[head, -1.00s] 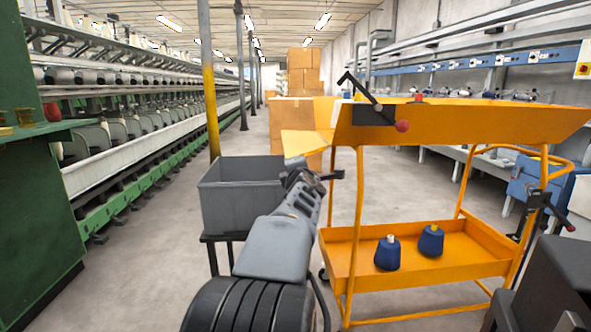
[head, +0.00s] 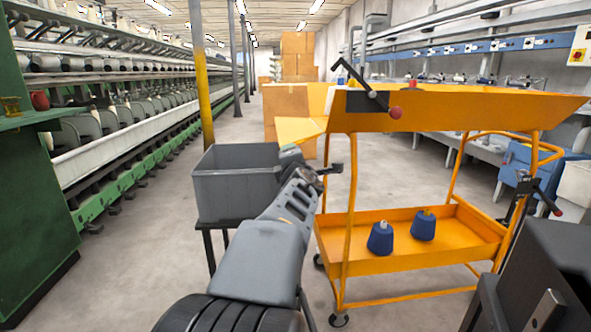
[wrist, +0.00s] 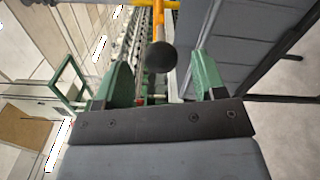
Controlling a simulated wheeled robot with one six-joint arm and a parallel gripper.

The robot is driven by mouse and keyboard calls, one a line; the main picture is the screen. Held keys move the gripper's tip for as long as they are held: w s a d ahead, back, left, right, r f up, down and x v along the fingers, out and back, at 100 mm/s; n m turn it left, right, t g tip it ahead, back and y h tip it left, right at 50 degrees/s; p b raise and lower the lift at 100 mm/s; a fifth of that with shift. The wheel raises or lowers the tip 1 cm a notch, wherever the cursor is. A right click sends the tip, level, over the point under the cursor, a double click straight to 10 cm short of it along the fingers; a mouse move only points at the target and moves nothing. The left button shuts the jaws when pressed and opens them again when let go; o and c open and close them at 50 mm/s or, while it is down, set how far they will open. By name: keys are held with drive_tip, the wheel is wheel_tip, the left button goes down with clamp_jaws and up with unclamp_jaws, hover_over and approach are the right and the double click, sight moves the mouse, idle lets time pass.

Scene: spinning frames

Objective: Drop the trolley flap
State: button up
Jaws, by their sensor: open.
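The orange trolley (head: 405,262) stands right of centre, with a sloping-sided top tray (head: 470,108) and a lower tray. A yellow-orange flap (head: 299,130) juts left from the top tray's left end. A black lever (head: 357,78) with a red knob (head: 395,112) is on the top tray's near side. My gripper (head: 308,170) is below the flap, left of the trolley's near post. In the wrist view its green fingers (wrist: 160,82) are apart, with a dark round knob (wrist: 161,57) on a stem showing between them. I cannot tell whether the knob lies between or beyond the tips.
A grey bin (head: 235,190) on a dark stand is left of my gripper. Blue cones (head: 380,240) stand in the lower tray. A second red-knobbed lever (head: 535,195) is at the trolley's right. The spinning machine (head: 120,140) lines the left; the aisle floor is clear.

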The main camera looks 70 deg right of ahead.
drive_tip(key=p+v, duration=0.2)
drive_tip(key=v, duration=0.7)
drive_tip(key=shift+a, duration=0.2)
drive_tip(key=shift+p, duration=0.3)
